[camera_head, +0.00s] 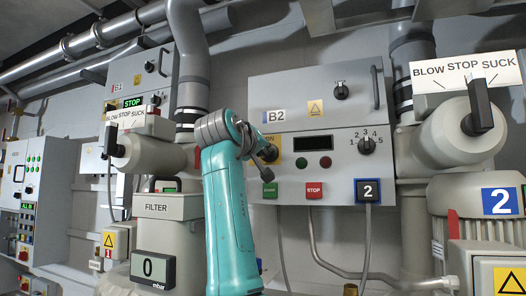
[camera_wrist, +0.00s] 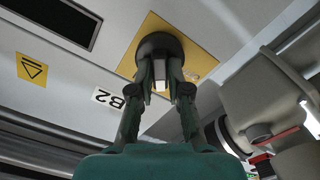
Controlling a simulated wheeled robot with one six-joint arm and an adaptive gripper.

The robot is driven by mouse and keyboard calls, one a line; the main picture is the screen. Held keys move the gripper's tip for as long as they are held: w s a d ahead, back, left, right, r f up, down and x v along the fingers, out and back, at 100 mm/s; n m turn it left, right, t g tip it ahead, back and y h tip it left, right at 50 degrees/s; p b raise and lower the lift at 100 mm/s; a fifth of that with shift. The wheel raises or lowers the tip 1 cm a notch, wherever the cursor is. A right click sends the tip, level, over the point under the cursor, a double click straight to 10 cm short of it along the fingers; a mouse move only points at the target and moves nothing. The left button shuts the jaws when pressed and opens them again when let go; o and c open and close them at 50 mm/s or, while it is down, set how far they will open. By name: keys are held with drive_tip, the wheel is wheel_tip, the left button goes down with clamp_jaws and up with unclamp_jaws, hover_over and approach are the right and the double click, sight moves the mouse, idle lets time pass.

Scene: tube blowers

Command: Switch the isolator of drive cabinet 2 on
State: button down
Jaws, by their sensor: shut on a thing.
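Drive cabinet 2, labelled B2 (camera_head: 310,90), is the grey wall cabinet in the middle of the head view, with a blue 2 plate (camera_head: 368,190) at its lower right. Its isolator is a black rotary knob (camera_wrist: 158,43) on a yellow plate (camera_wrist: 200,57) in the wrist view. In the head view my arm mostly hides the knob, and only part of the yellow plate (camera_head: 273,143) shows. My gripper (camera_wrist: 160,82) is shut on the knob's handle, with one finger on each side. A white mark shows between the fingers. The switch position cannot be read clearly.
The cabinet also carries a selector knob (camera_head: 367,145), a dark display (camera_head: 313,143), a green button (camera_head: 270,190) and a red STOP button (camera_head: 314,190). A blower (camera_head: 455,140) stands at right. A filter unit (camera_head: 165,235) stands at left, close to my arm.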

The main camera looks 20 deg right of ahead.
drive_tip(key=m, duration=0.3)
drive_tip(key=shift+m, duration=0.3)
drive_tip(key=shift+d+m, duration=0.1)
drive_tip(key=shift+m, duration=1.7)
drive_tip(key=c, duration=1.1)
unclamp_jaws()
drive_tip(key=shift+s, duration=0.15)
drive_tip(key=v, duration=1.1)
drive_tip(key=shift+s+a, duration=0.25)
drive_tip(key=shift+s, duration=0.05)
